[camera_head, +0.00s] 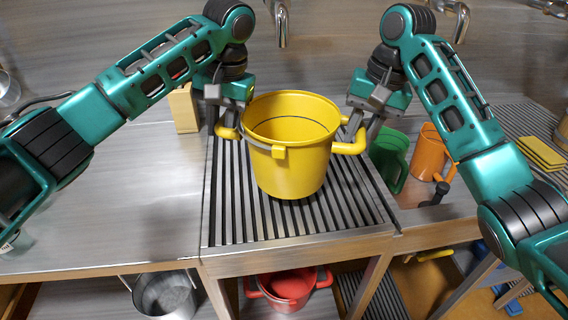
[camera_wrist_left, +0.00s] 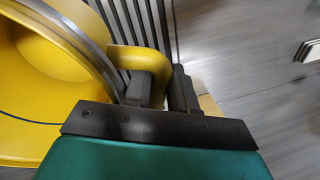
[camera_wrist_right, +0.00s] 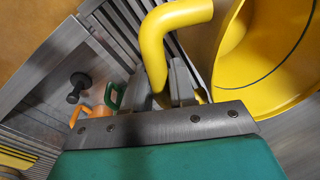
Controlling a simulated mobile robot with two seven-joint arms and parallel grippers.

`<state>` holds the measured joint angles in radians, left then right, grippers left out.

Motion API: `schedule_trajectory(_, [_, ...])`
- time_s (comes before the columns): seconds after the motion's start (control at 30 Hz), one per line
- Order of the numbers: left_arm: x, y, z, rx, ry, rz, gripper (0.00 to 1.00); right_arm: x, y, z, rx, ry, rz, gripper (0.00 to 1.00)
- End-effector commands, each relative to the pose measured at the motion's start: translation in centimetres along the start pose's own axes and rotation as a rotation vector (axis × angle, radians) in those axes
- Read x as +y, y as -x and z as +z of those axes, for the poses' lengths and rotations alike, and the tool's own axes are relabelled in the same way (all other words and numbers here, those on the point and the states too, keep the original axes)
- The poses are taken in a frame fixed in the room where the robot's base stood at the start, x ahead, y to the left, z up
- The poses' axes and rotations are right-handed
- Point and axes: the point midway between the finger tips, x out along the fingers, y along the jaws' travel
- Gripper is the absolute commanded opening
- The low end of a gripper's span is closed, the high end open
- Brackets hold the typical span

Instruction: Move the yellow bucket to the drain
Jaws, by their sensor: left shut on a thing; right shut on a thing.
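The yellow bucket (camera_head: 291,172) is upright over the slatted metal drain (camera_head: 230,205) in the middle of the counter. I cannot tell whether its base touches the slats. Its inside looks empty of solid things. My left gripper (camera_head: 226,128) is shut on the bucket's left handle, which also shows in the left wrist view (camera_wrist_left: 128,58). My right gripper (camera_head: 364,136) is shut on the right handle, seen also in the right wrist view (camera_wrist_right: 178,22). The bucket's underside is hidden.
A green container (camera_head: 390,158) and an orange mug (camera_head: 428,153) stand right of the drain. A tan block (camera_head: 183,108) stands behind at left. A metal faucet (camera_head: 281,25) hangs above. Below are a red bucket (camera_head: 290,284) and a grey metal bucket (camera_head: 165,294).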

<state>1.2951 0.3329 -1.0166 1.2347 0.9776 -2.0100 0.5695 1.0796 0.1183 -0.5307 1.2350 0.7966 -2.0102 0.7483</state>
Motion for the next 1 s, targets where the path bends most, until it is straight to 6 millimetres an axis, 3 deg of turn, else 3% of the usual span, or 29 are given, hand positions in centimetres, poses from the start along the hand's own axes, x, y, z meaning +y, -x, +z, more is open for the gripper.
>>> schedule_trajectory(0.27, [0.2,-0.7,0.0,0.0,-0.002,0.002,0.0,0.1,-0.6,0.0,0.001,0.001,-0.002,0.0])
schedule_trajectory(0.87, [0.9,-4.2,0.0,-0.001,-0.002,0.001,0.0,0.8,-4.2,0.0,0.001,0.001,-0.002,0.0])
schedule_trajectory(0.9, [0.9,-4.3,0.0,-0.001,-0.002,0.001,0.26,0.8,-4.3,0.0,0.0,0.001,-0.001,0.26])
schedule_trajectory(1.0, [0.9,-4.2,0.0,0.0,-0.002,0.001,0.36,0.8,-4.2,0.0,0.001,0.001,-0.001,0.36])
